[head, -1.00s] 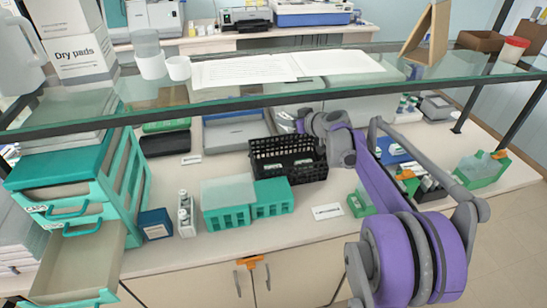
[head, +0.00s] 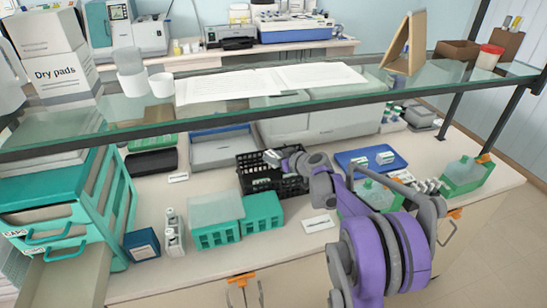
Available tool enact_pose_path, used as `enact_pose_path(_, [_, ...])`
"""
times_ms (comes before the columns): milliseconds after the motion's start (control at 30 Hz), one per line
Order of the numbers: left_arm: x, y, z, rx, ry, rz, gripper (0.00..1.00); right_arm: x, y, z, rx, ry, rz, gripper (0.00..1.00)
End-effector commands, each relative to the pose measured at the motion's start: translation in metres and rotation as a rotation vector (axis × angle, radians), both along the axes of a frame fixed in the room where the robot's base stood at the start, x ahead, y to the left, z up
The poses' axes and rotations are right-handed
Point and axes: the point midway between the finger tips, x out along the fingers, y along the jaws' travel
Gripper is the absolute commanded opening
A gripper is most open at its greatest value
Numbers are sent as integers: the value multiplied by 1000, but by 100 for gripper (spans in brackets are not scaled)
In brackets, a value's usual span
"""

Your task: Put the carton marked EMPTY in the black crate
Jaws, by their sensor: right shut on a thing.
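The black crate (head: 291,188) stands on the bench under the glass shelf, in the middle of the head view. My right gripper (head: 270,158) reaches in from the right and is over the crate's back part. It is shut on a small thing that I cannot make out. Small pale and green items (head: 262,182) show through the crate's wall. A small white and green carton (head: 386,157) is on the blue tray (head: 350,155) to the right. I cannot read EMPTY on any carton. My left gripper is not in view.
The glass shelf (head: 220,110) with papers and cups spans above the bench. Teal racks (head: 262,214) stand in front of the crate. A teal drawer cabinet (head: 60,195) with an open drawer is at left. A green bin (head: 466,176) is at right.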

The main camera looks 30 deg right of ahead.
Motion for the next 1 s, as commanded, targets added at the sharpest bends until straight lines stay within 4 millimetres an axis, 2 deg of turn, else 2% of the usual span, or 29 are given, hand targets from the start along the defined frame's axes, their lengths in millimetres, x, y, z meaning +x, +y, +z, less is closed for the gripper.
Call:
enact_pose_path(567, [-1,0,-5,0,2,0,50,0,0,-12,0,0,0,0])
enact_pose_path(600, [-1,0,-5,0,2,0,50,0,0,-12,0,0,0,47])
enact_pose_path(700, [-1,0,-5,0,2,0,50,0,0,-11,0,0,0,65])
enact_pose_path(767, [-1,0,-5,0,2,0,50,0,0,-11,0,0,0,73])
enact_pose_path(1000, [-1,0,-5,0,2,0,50,0,0,-11,0,0,0,73])
